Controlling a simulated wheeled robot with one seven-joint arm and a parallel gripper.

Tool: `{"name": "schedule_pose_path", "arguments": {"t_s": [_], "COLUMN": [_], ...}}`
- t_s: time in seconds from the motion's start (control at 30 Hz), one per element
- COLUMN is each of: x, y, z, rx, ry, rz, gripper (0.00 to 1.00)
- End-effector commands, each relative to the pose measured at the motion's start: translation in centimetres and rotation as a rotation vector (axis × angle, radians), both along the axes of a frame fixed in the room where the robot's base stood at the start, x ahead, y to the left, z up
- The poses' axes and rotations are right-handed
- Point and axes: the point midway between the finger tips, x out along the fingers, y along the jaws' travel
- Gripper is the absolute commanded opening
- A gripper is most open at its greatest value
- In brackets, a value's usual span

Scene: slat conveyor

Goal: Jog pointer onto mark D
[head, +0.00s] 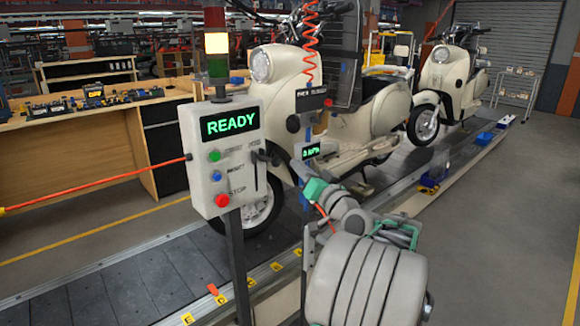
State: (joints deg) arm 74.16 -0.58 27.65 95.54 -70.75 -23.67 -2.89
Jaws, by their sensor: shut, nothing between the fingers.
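The grey control box (222,160) stands on a post and its screen reads READY in green. It has a green, a blue and a red button (222,200) and a dark slot with a lever on its right side. My gripper (268,158) is shut and empty at that lever, seen small and dark; I cannot tell whether it touches. An orange pointer (213,289) is at the near edge of the slat conveyor (130,288). It sits close beside a yellow tag (221,299), the one after the nearest tag (187,318), which seems to read E. The other letters are too small to read.
A cream scooter (290,70) stands on the conveyor behind the box, with another (445,85) farther right. A small green-lit display (311,151) hangs right of the box. A red cable runs left from the box. A wooden workbench (75,150) is behind the conveyor.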

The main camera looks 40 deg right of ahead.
Motion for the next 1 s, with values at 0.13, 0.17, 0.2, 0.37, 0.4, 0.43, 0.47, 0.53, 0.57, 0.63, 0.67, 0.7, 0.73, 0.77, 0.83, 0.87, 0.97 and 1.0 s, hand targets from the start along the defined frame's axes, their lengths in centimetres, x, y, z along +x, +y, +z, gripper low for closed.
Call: {"name": "schedule_pose_path", "arguments": {"t_s": [0.13, 0.17, 0.2, 0.37, 0.4, 0.43, 0.47, 0.53, 0.57, 0.63, 0.67, 0.7, 0.73, 0.77, 0.83, 0.87, 0.97, 1.0], "x": [-3.2, -3.6, -4.1, -5.2, -5.2, -5.3, -5.3, -5.2, -5.2, -5.2, -5.2, -5.2, -5.2, -5.2, -5.2, -5.2, -5.2, -5.2], "y": [0.6, 0.7, 0.8, 1.3, 1.3, 1.3, 1.3, 1.3, 1.3, 1.3, 1.3, 1.3, 1.3, 1.3, 1.3, 1.3, 1.3, 1.3], "z": [-1.2, -1.4, -1.5, -1.8, -1.8, -1.8, -1.7, -1.7, -1.7, -1.7, -1.7, -1.7, -1.7, -1.7, -1.7, -1.7, -1.7, -1.7], "rx": [-0.002, -0.003, -0.003, -0.005, -0.005, -0.005, -0.005, -0.006, -0.006, -0.006, -0.006, -0.006, -0.006, -0.006, -0.006, -0.006, -0.006, -0.006], "ry": [-0.002, -0.002, -0.002, -0.003, -0.003, -0.003, -0.003, -0.003, -0.003, -0.003, -0.003, -0.003, -0.003, -0.003, -0.003, -0.003, -0.003, -0.003], "rz": [-0.004, -0.004, -0.004, 0.0, 0.001, 0.001, 0.001, 0.001, 0.001, 0.001, 0.001, 0.001, 0.001, 0.001, 0.001, 0.001, 0.001, 0.001], "gripper": [0.0, 0.0, 0.0, 0.0, 0.0, 0.0, 0.0, 0.0, 0.0, 0.0, 0.0, 0.0, 0.0, 0.0, 0.0, 0.0, 0.0, 0.0]}}
